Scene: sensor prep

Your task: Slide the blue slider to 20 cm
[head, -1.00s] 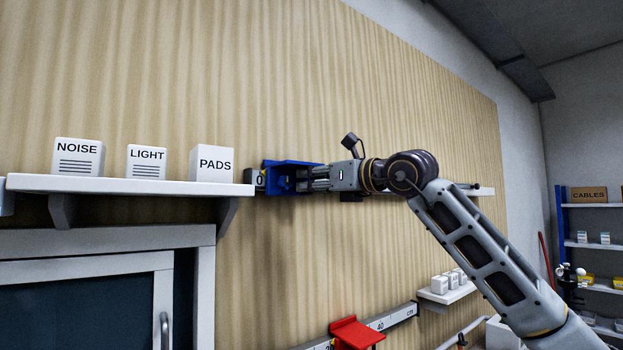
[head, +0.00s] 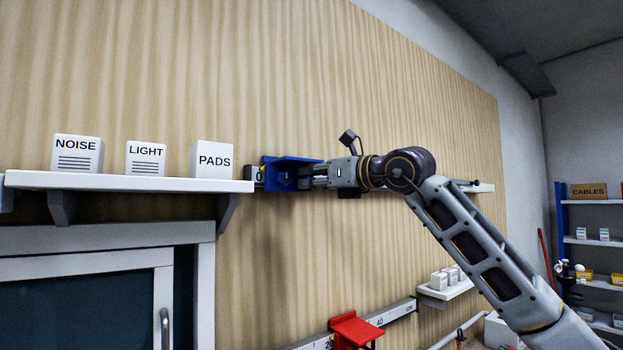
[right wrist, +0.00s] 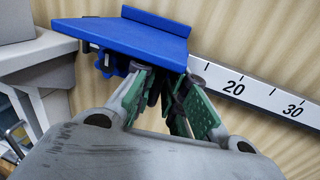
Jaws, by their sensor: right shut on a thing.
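The blue slider (head: 281,172) sits at the left end of the upper rail, close to the 0 mark, in the head view. It also shows in the right wrist view (right wrist: 125,38), with its flat plate above my fingers. The rail's white scale (right wrist: 255,92) runs to the right with 20 and 30 marks. My right gripper (head: 303,177) reaches in from the right and is shut on a part of the slider beneath the plate. In the right wrist view the green finger pads are partly hidden under the plate. My left gripper is not in view.
A white shelf (head: 130,183) with NOISE, LIGHT and PADS boxes ends just left of the slider. A red slider (head: 355,330) sits on a lower rail (head: 398,311). The wall along the upper rail to the right looks clear apart from my arm.

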